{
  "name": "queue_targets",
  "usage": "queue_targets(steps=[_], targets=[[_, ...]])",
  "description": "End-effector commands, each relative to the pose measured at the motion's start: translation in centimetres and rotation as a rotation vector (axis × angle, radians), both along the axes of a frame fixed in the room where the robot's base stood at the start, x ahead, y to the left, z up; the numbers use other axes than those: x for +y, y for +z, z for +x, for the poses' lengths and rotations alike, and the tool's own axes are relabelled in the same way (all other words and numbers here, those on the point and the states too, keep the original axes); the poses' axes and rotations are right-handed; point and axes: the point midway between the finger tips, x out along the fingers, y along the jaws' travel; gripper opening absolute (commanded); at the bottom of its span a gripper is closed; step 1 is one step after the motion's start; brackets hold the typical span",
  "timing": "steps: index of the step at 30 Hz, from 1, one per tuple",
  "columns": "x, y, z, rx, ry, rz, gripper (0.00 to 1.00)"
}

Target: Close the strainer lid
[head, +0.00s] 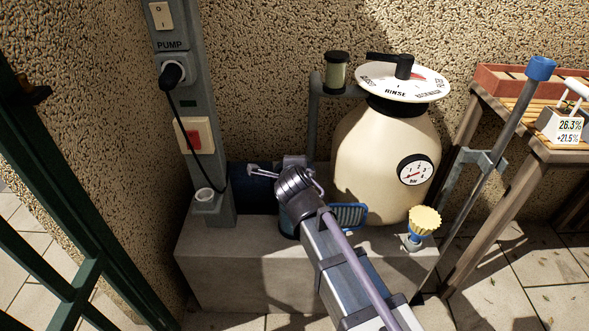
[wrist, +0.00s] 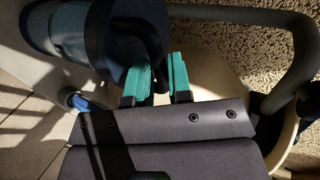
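The strainer is a blue see-through pot (wrist: 62,32) at the upper left of the wrist view. Its dark, round lid (wrist: 112,38) has a black looped handle (wrist: 150,30). My gripper (wrist: 160,75) has two teal fingers, apart by a narrow gap, right at the lower end of that handle. I cannot tell if they press on it. In the head view my gripper (head: 291,168) is at the strainer on the plinth, left of the cream filter tank. My wrist hides most of the strainer and lid there.
The cream tank (head: 375,160) with its gauge stands close on the right. A grey post (head: 192,110) with switches and a hanging cable stands on the left. A grey pipe (wrist: 300,50) curves beside my fingers.

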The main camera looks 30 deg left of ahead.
Motion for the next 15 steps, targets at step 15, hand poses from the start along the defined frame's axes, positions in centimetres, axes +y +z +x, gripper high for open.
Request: queue_targets(steps=[15], targets=[[-1.8, 2.5, -3.0, 0.0, 0.002, 0.0, 0.25]])
